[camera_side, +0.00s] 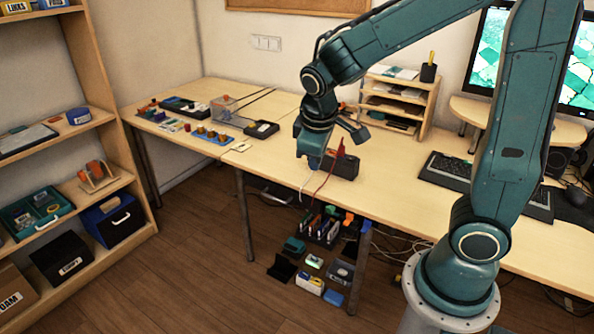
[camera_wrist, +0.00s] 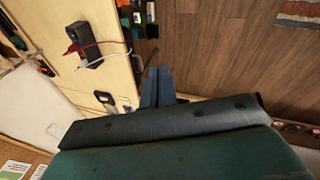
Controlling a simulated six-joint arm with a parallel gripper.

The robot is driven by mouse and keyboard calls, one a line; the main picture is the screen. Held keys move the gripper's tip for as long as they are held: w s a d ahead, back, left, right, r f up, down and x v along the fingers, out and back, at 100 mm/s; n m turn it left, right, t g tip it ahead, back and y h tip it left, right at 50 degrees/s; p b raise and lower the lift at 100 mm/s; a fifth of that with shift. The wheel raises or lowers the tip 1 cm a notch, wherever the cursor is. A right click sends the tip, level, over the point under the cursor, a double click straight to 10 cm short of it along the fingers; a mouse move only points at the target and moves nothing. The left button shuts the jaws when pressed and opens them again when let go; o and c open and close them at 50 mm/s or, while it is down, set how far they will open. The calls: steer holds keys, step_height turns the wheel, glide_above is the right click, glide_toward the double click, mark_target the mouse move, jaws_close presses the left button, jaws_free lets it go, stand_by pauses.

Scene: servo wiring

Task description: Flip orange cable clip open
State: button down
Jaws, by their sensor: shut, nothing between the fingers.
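My gripper (camera_side: 314,163) is above the front edge of the table, its blue fingers pointing down. In the wrist view its fingers (camera_wrist: 157,85) lie close together, shut and empty. A dark box (camera_side: 341,164) stands on the table just right of the gripper, and it also shows in the wrist view (camera_wrist: 92,45). A red cable (camera_side: 322,182) and a white cable (camera_side: 305,182) run from the box over the table edge. I cannot make out an orange cable clip for certain in either view; my gripper and arm may hide part of the area.
A blue tray with several knobs (camera_side: 208,135) and small parts lie on the left of the table (camera_side: 280,165). A wooden paper rack (camera_side: 400,100) and a keyboard (camera_side: 447,167) stand to the right. Bins with tools (camera_side: 322,228) are under the table edge.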

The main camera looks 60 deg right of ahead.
mark_target(348, 219)
steer(key=w+d+f+n+g+h, duration=0.2)
steer(key=w+f+n+h, duration=0.1)
steer(key=f, duration=0.7)
steer(key=w+d+f+n+g+h, duration=0.1)
steer(key=w+d+f+n+h, duration=0.15)
steer(key=f, duration=0.65)
steer(key=s+d+f+n+h, duration=0.1)
steer(key=s+d+f+n, duration=0.1)
steer(key=f, duration=0.4)
steer(key=s+d+f+n+h, duration=0.1)
steer(key=s+f+n+h, duration=0.1)
steer(key=f+n, duration=0.2)
steer(key=s+d+f+n+t+h, duration=0.1)
steer(key=f+n, duration=0.3)
steer(key=f, duration=0.5)
steer(key=shift+s+d+f+h, duration=0.3)
steer(key=shift+s+d+h, duration=0.2)
steer(key=shift+d+h, duration=0.3)
steer(key=shift+d, duration=0.1)
steer(key=x, duration=1)
steer(key=shift+r, duration=2)
